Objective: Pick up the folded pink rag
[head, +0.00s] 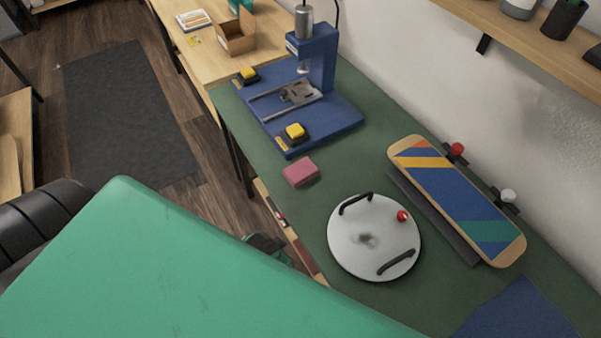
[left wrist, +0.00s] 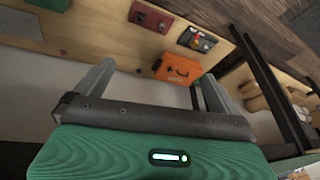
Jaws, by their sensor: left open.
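The folded pink rag (head: 300,171) lies flat on the green bench top (head: 262,152), near its left edge, just in front of a blue press. My left gripper (left wrist: 155,78) is open and shows nothing between its fingers in the left wrist view. It faces shelving with an orange case, and I cannot make out the rag in that view. In the head view a large green part of my own arm covers the lower left and hides most of what is below it. My right gripper is not in view.
The blue press (head: 318,60) stands behind the rag. A round white lid-like disc (head: 345,243) with dark handles lies to its front right. A striped skateboard deck (head: 440,185) rests farther right. The orange case (left wrist: 177,69) sits low.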

